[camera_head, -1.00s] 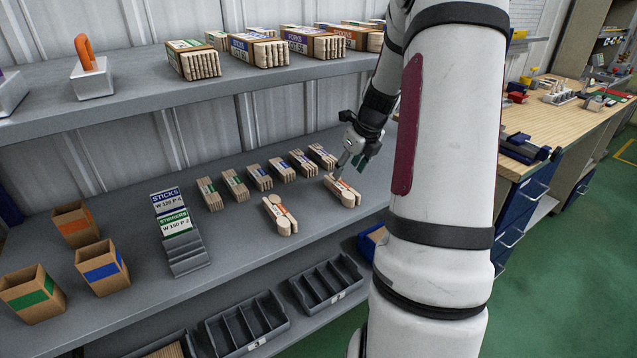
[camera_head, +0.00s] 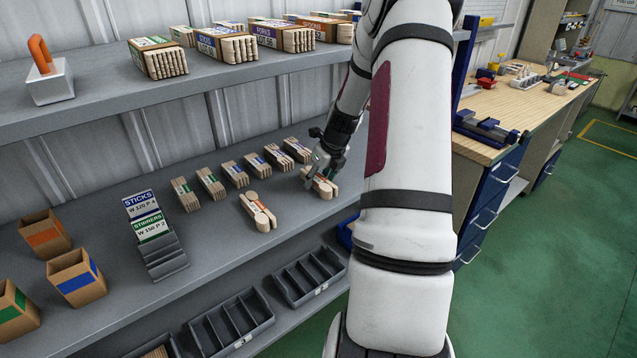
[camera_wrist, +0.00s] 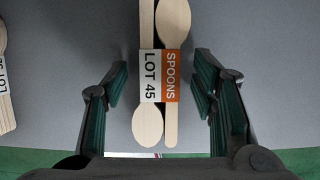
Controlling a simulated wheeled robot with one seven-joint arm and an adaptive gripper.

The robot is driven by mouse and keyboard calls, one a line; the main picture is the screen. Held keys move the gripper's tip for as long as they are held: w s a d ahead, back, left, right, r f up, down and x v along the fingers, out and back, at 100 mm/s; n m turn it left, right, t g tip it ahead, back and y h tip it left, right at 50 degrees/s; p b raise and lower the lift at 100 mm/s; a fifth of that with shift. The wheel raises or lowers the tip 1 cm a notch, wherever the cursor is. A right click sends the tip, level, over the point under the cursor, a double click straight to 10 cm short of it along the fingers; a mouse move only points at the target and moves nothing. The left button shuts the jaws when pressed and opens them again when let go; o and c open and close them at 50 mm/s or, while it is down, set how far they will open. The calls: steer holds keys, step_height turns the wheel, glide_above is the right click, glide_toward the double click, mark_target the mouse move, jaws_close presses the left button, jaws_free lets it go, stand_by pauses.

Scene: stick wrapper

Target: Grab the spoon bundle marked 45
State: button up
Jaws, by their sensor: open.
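The spoon bundle marked "SPOONS LOT 45" (camera_wrist: 170,82) lies flat on the grey shelf, with an orange and white band around pale wooden spoons. It also shows in the head view (camera_head: 321,185), at the right end of the lower shelf. My gripper (camera_wrist: 163,95) is open, with its green-padded fingers on either side of the band and gaps visible on both sides. In the head view my gripper (camera_head: 317,172) is at the bundle and partly covers it.
Another orange-banded spoon bundle (camera_head: 259,211) lies to the left. A sign holder (camera_head: 160,256), cardboard boxes (camera_head: 76,278) and an upper shelf (camera_head: 95,98) are further left and above. Grey trays (camera_head: 232,325) sit below.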

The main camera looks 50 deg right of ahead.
jaws_close()
steer(key=shift+r, duration=0.15)
